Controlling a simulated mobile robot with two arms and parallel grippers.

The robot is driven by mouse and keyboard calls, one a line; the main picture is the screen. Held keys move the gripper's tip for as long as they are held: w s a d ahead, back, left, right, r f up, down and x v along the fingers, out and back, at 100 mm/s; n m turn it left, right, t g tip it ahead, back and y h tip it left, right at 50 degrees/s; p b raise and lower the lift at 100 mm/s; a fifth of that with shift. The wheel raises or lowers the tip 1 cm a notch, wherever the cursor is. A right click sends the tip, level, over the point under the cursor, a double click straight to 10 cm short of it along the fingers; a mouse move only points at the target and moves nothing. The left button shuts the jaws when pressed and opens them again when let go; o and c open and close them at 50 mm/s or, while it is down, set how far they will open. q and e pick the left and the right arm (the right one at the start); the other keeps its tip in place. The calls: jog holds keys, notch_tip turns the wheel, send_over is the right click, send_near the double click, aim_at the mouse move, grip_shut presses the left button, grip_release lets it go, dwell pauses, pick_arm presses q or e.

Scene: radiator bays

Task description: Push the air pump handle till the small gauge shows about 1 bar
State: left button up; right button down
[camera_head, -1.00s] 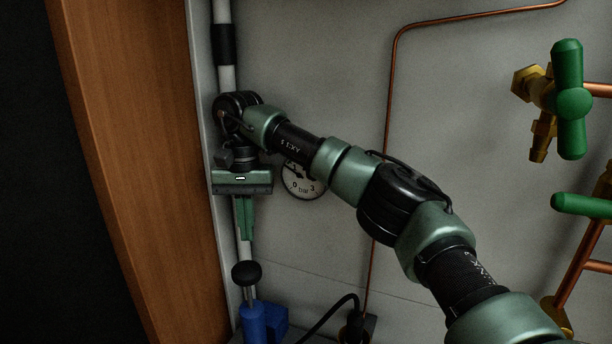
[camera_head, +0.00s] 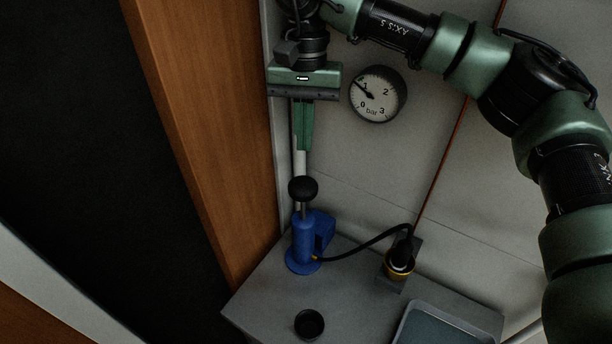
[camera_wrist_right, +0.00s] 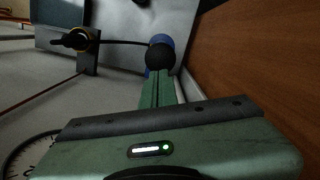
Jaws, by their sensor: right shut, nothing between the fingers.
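The air pump (camera_head: 304,240) is blue and stands upright on a grey shelf. Its black ball handle (camera_head: 303,188) sits on a short bare stretch of rod above the body. The small round gauge (camera_head: 377,95) on the wall is white, marked 0 to 3 bar; its needle points up-left, close to the 1. My right gripper (camera_head: 304,145) points down, shut and empty, with its tips above the handle and seemingly apart from it. In the right wrist view, the handle (camera_wrist_right: 160,57) lies just past the shut fingers (camera_wrist_right: 157,78). My left gripper is not in view.
A black hose runs from the pump to a black and yellow fitting (camera_head: 400,262). A dark cup (camera_head: 309,324) and a grey tray (camera_head: 440,328) are on the shelf (camera_head: 262,300). A wooden panel (camera_head: 200,130) stands close on the left. A white pipe runs behind my fingers.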

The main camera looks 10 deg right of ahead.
aim_at(303, 181)
jog(key=shift+w+f+b, duration=0.1)
jog(key=shift+f+b, duration=0.3)
jog(key=shift+f, duration=0.2)
notch_tip(303, 181, down, 3)
jog(key=shift+r+b, duration=0.1)
jog(key=shift+b, duration=1)
jog(key=shift+s+a+f+b, duration=0.15)
jog(key=shift+f+b, duration=0.2)
jog(key=shift+f, duration=0.2)
jog(key=shift+s+d+f+b, duration=0.1)
jog(key=shift+f+b, duration=0.25)
jog(key=shift+f, duration=0.65)
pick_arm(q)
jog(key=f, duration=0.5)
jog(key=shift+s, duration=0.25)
pick_arm(e)
jog(key=shift+a, duration=0.1)
